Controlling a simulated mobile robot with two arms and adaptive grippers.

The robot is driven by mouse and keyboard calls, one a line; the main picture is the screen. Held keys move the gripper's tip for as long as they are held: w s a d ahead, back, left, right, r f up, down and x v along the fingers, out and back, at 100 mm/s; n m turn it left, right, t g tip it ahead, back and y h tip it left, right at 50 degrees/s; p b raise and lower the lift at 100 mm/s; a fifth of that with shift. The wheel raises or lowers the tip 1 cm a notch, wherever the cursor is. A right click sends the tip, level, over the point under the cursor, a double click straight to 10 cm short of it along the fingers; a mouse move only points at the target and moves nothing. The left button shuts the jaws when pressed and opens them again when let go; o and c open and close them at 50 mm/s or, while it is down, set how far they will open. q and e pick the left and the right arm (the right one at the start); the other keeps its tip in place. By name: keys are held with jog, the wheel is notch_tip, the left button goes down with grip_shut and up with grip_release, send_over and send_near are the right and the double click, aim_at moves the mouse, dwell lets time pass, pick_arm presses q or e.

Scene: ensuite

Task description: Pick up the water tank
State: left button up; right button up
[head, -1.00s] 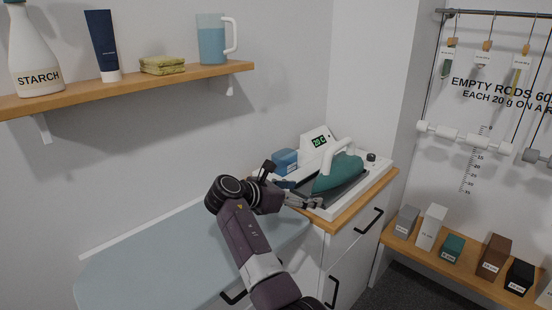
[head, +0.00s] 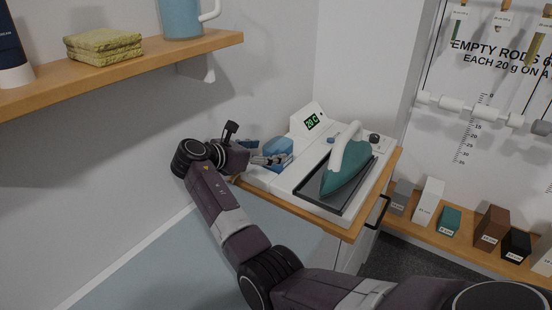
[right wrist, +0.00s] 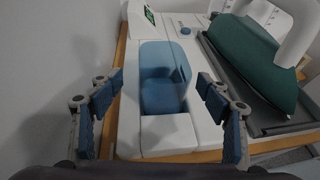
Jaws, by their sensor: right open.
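The water tank (head: 279,147) is a blue block set in the left part of the white ironing station (head: 305,180). In the right wrist view the blue tank (right wrist: 164,88) sits in a slot in the white housing, with a recess in its front. My right gripper (head: 266,160) is at the tank's near side, open and empty. In the right wrist view its blue-padded fingers (right wrist: 160,88) stand apart, one on each side of the tank in the picture. I cannot tell whether they touch it. My left gripper is not in view.
A teal iron (head: 347,168) rests on the dark plate right of the tank. The station stands on a wooden-topped cabinet (head: 330,228). Hanging rods are at right.

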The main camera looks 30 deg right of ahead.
aim_at(278, 150)
jog(key=x, duration=0.5)
jog(key=shift+s+d+f+p, duration=0.15)
jog(key=shift+d+p, duration=0.15)
jog(key=shift+p, duration=0.05)
jog(key=shift+c, duration=0.3)
jog(key=c, duration=1.3)
